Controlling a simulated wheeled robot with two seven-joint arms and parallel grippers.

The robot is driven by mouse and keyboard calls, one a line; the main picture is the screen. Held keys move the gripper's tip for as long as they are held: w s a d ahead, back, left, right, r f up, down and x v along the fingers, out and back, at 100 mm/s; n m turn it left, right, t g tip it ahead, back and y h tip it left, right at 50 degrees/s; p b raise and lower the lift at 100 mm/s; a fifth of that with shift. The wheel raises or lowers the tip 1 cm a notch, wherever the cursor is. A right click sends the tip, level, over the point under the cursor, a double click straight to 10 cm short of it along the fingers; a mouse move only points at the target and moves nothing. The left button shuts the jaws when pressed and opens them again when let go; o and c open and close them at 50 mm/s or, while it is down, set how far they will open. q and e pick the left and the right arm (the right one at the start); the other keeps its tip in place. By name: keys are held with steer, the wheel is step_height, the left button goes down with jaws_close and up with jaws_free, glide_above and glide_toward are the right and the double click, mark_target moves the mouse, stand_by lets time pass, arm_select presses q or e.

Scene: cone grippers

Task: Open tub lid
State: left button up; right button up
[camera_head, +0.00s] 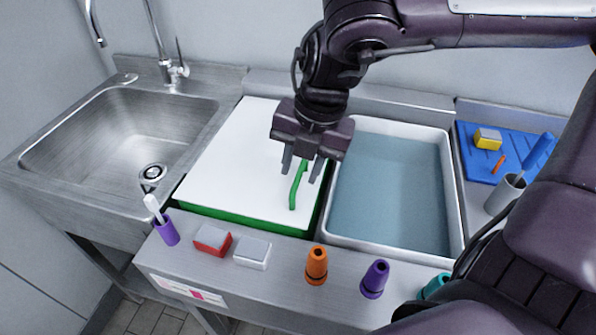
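The tub (250,222) is green and sits in the counter left of centre. Its flat white lid (230,165) covers it, with a raised green bar handle (294,192) near the lid's right side. My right gripper (302,175) comes down from above at the handle. Its fingers are apart, one on each side of the handle's far end as seen here. I cannot tell whether they touch the handle. The lid appears level on the tub. My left gripper is out of view.
An open white basin with water (388,200) adjoins the tub on the right. A steel sink (120,140) is at left. Cones, including an orange one (316,266) and a purple one (375,279), and sponges (213,240) line the front ledge. A blue tray (480,168) is at right.

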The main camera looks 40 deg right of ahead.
steer(key=shift+w+f, duration=0.15)
steer(key=shift+f, duration=0.45)
steer(key=shift+w+f, duration=0.15)
steer(key=shift+f, duration=0.45)
steer(key=shift+a+f, duration=0.1)
steer(key=shift+f, duration=0.15)
steer(key=c, duration=0.6)
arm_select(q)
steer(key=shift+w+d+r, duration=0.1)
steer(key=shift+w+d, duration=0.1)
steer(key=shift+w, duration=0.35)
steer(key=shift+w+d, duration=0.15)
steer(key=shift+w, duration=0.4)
arm_select(e)
jaws_close()
